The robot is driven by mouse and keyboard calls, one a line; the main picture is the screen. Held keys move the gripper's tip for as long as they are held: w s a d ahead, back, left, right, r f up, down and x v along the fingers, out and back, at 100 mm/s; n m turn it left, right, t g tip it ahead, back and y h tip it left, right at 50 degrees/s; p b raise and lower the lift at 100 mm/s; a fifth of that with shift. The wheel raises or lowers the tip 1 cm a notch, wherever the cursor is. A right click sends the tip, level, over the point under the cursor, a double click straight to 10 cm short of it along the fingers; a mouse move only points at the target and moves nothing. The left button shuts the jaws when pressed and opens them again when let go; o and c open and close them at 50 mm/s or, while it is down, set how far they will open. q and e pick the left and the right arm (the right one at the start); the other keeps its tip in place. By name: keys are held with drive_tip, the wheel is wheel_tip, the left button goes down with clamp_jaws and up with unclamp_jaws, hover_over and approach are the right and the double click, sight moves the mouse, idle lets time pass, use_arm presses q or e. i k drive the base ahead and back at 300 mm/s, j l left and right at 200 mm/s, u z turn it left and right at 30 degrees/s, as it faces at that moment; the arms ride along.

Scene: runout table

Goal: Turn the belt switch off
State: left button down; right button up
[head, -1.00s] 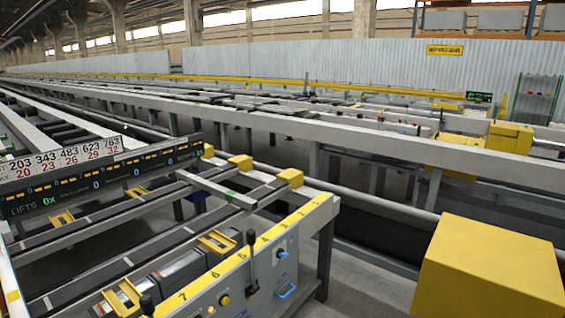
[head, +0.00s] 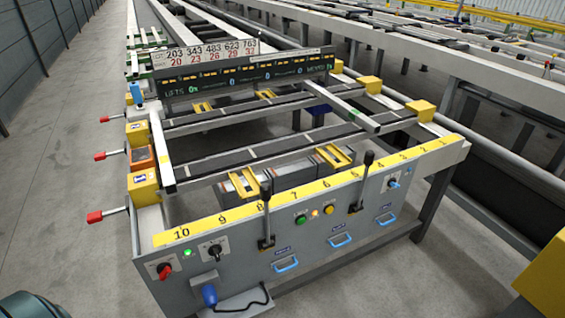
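The runout table's grey front panel (head: 335,222) shows in the head view, with a yellow numbered strip along its top. A red rotary switch (head: 165,271) sits at its left end. A black rotary switch (head: 214,251) is to the right of that, with a lit green lamp (head: 187,253) between them and slightly higher. A small blue switch (head: 393,183) is near the panel's right end. The labels are too small to read, so I cannot tell which is the belt switch. Neither gripper is in view.
Two black levers (head: 267,214) (head: 362,182) stand up from the panel, with green (head: 301,219) and yellow (head: 328,209) buttons between them. Blue handles (head: 286,263) and a blue plug (head: 210,294) are low on it. Red-tipped handles (head: 96,216) stick out at left. Floor is clear at left.

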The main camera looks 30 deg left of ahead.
sight(164, 270)
drive_tip(key=j+u, duration=0.15)
drive_tip(key=u, duration=1.55)
drive_tip(key=k+j, duration=0.05)
